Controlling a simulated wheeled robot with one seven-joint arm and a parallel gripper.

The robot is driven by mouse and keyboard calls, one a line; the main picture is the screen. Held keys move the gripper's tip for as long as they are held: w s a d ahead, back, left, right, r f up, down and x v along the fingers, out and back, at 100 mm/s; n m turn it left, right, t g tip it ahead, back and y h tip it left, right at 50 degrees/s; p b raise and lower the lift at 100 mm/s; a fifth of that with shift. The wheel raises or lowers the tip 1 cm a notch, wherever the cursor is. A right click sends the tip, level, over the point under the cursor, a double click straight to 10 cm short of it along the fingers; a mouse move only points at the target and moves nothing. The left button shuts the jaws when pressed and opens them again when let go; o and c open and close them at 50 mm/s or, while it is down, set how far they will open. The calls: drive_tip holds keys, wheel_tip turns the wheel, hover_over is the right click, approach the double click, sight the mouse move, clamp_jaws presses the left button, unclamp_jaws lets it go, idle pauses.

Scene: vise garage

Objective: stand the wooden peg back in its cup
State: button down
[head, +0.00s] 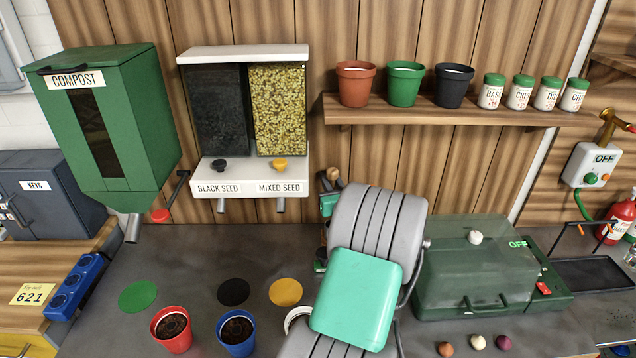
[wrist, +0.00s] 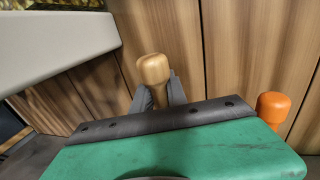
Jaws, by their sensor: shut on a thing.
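The wooden peg (wrist: 153,69) shows in the wrist view with its rounded tan head up and a slight tilt. My gripper (wrist: 160,94) has its grey fingers on either side of the peg, below the head, and is shut on it. A green block (wrist: 190,150) with a dark bolted strip (wrist: 160,119) covers the peg's lower part and the fingers' lower ends. In the head view my arm covers most of this spot; a small tan tip (head: 333,174) shows beyond it, too small to be sure of. I cannot make out the peg's cup in either view.
An orange knob (wrist: 273,107) stands right of the green block. The seed dispenser (head: 245,180) hangs at the left. A green lidded machine (head: 475,265) is right of my arm. Red (head: 171,335) and blue (head: 236,338) pots stand on the grey bench in front.

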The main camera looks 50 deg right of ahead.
drive_tip(key=shift+s+f+b, duration=0.25)
drive_tip(key=shift+f+b, duration=0.1)
wheel_tip(320, 180, down, 7)
drive_tip(key=b, duration=0.4)
drive_tip(key=shift+r+b, duration=0.2)
drive_tip(key=shift+b, duration=0.2)
drive_tip(key=shift+w, duration=0.1)
drive_tip(key=c, duration=1.2)
unclamp_jaws()
drive_tip(key=shift+c, duration=0.2)
drive_tip(key=shift+o, duration=0.5)
drive_tip(key=o, duration=0.5)
